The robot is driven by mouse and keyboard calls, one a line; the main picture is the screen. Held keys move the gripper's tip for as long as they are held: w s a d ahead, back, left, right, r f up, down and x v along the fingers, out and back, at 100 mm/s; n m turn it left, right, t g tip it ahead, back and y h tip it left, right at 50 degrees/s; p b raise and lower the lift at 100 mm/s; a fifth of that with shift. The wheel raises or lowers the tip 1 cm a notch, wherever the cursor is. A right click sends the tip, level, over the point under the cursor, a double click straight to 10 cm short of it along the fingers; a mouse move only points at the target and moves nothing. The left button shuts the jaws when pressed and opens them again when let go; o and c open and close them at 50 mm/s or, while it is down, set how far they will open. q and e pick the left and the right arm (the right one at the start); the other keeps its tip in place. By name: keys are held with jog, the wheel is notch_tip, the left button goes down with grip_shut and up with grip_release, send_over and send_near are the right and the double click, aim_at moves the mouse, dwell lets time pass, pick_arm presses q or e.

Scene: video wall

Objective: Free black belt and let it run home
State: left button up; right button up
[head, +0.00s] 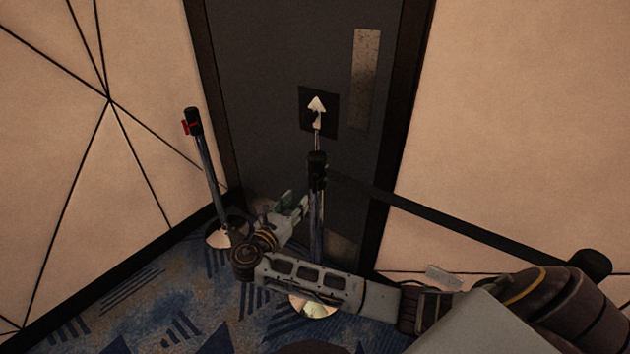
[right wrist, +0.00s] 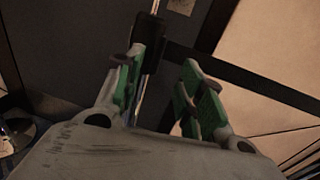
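The black belt (head: 430,215) runs from the black head (head: 317,168) of the middle post, in front of the dark door, down to the right. It ends by a dark rounded shape (head: 590,265) at the right edge. My right gripper (head: 294,203) is just left of the middle post, below its head. In the right wrist view its green-padded fingers (right wrist: 165,66) are apart. The post head (right wrist: 148,48) shows beyond the left finger, and the belt (right wrist: 255,82) passes beyond the right finger. I see no contact with the belt. My left gripper is not in view.
Another post with a red piece on its head (head: 193,124) stands at the left by the door frame. A white arrow sign (head: 317,108) rises above the middle post. Beige panelled walls (head: 520,120) flank the door (head: 270,60). Patterned blue carpet (head: 150,305) is clear at lower left.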

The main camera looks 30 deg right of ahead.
aim_at(314, 181)
jog(key=b+x, duration=0.1)
jog(key=x, duration=1.1)
jog(key=shift+w, duration=0.1)
jog(key=shift+b+x, duration=0.3)
jog(key=shift+x, duration=0.55)
pick_arm(q)
jog(key=w+d+r, duration=0.2)
jog(key=r, duration=0.1)
jog(key=shift+w, duration=0.35)
jog(key=shift+s, duration=0.15)
jog(key=shift+s+f, duration=0.1)
pick_arm(e)
grip_shut()
